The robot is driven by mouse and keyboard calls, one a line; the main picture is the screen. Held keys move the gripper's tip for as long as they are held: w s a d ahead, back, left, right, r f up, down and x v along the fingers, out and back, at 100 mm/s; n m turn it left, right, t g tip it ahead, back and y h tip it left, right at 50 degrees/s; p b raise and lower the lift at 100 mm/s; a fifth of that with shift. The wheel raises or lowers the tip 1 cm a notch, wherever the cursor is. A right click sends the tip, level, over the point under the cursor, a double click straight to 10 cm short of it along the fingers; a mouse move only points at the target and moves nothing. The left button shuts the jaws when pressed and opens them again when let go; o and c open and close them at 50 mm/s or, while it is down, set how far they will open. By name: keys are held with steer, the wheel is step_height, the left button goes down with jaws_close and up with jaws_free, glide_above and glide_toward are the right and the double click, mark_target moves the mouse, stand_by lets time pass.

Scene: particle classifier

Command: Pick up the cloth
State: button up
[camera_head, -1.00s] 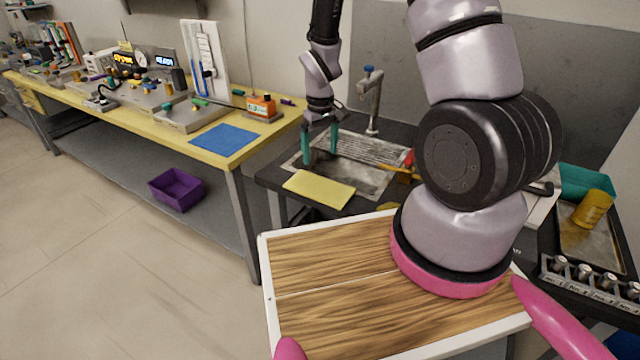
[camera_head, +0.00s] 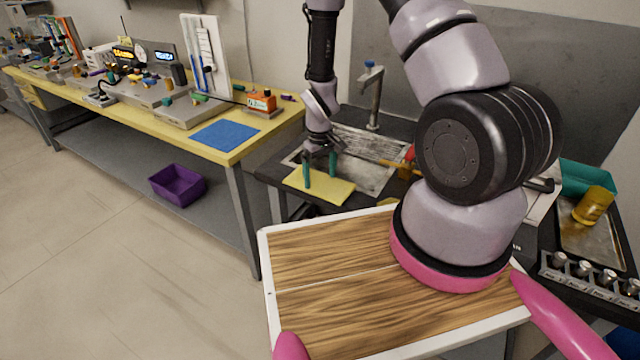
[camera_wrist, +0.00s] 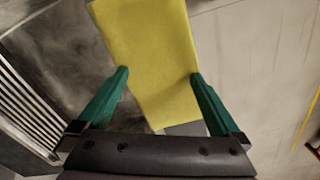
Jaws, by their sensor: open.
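The yellow cloth (camera_head: 334,192) lies flat near the front left edge of the dark sink counter. It fills the upper middle of the wrist view (camera_wrist: 152,50). My gripper (camera_head: 320,183) is above the cloth, its teal fingers pointing down and spread apart. In the wrist view, the open fingers (camera_wrist: 160,73) appear on either side of the cloth, with nothing held between them. I cannot tell whether the fingertips touch the cloth or the counter.
The sink (camera_head: 371,176) and its faucet (camera_head: 372,95) are behind and right of the cloth. A yellow-topped bench (camera_head: 265,143) with a blue mat (camera_head: 225,136) stands to the left. A purple bin (camera_head: 178,186) sits on the shelf below. A wood-topped surface (camera_head: 330,250) is in front.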

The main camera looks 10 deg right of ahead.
steer(key=shift+f, duration=0.1)
jaws_close()
stand_by(0.5)
step_height(320, 180, up, 12)
stand_by(0.6)
